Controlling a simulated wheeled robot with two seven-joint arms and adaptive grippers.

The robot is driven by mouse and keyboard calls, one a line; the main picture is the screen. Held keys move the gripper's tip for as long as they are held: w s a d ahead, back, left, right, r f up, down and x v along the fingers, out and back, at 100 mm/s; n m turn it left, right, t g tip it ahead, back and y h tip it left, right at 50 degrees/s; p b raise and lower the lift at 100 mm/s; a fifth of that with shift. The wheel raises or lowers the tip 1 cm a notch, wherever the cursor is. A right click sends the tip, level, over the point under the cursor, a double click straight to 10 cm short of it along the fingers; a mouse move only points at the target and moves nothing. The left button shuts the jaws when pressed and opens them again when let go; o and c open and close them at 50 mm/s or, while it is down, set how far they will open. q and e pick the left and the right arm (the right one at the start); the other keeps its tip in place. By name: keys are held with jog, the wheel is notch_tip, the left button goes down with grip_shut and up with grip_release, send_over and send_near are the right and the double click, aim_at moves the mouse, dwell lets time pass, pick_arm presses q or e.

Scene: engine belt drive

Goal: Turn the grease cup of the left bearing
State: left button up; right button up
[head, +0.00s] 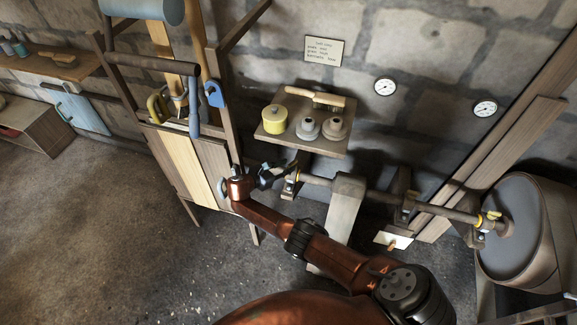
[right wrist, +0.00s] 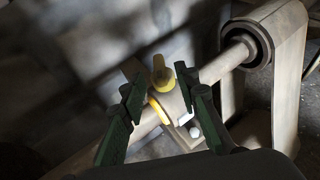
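The left bearing (head: 290,188) sits on the left end of the shaft in the head view. Its yellow grease cup (right wrist: 162,76) stands on top of the bearing block in the right wrist view. My right gripper (head: 272,173) is at the left bearing. In the right wrist view its dark green fingers (right wrist: 158,92) are spread apart, one on each side of the cup. I see gaps between the fingers and the cup; contact is not visible. My left gripper is not in view.
A wall shelf (head: 305,138) with a yellow tin (head: 274,120) and oil cans hangs above. A wooden rack (head: 205,160) stands left.

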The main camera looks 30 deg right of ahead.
jog(key=v, duration=1)
jog(key=shift+s+d+r, duration=0.1)
jog(key=shift+s, duration=0.05)
